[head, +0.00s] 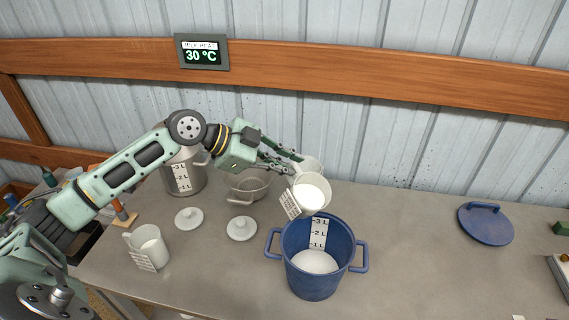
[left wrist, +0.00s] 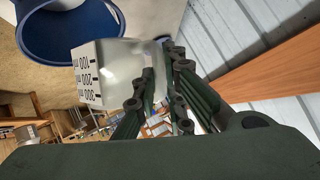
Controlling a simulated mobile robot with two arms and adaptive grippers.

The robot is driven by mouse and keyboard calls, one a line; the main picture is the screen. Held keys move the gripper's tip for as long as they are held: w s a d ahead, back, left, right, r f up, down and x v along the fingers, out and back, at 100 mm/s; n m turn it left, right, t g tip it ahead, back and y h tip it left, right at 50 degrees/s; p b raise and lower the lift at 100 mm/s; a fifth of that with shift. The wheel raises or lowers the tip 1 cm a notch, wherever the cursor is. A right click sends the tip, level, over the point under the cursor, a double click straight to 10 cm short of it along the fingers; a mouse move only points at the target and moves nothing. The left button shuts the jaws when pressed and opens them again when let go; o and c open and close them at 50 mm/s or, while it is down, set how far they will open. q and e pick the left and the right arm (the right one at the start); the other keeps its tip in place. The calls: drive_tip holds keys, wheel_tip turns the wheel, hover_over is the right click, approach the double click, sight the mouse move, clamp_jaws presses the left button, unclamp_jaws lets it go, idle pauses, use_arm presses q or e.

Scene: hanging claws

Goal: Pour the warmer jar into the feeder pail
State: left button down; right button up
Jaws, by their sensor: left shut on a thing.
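My left gripper (head: 290,168) is shut on a clear jar (head: 311,192) with white milk inside and a printed scale on its side. The jar is tilted, its mouth above the feeder pail. The pail (head: 301,264) is blue, with two side handles and an inner scale; white milk lies at its bottom. No stream between jar and pail can be made out. In the left wrist view the jar (left wrist: 125,65) sits between the dark fingers, with the blue pail's rim (left wrist: 28,55) at upper left. My right gripper is not in view.
A second jar of milk (head: 148,250) stands at the front left. A steel pot (head: 184,175), a grey pan (head: 246,187) and two white lids (head: 188,217) (head: 241,228) are nearby. A blue lid (head: 485,224) lies at right. The wall display (head: 202,52) reads 30 °C.

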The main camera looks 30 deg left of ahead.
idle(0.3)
use_arm(q)
drive_tip(key=shift+s+d+r+m+y+p, duration=0.1)
drive_tip(key=shift+d+r+m+y+p, duration=0.15)
drive_tip(key=shift+r+y+p, duration=0.3)
drive_tip(key=shift+f, duration=0.1)
drive_tip(key=shift+s+d+r+m+t+p, duration=0.2)
drive_tip(key=shift+r+m+t+p, duration=0.15)
drive_tip(key=shift+p, duration=0.3)
drive_tip(key=shift+y, duration=0.25)
drive_tip(key=shift+s+d+r+m+y+p, duration=0.1)
drive_tip(key=shift+d+r+m+y+p, duration=0.2)
drive_tip(key=shift+p, duration=0.25)
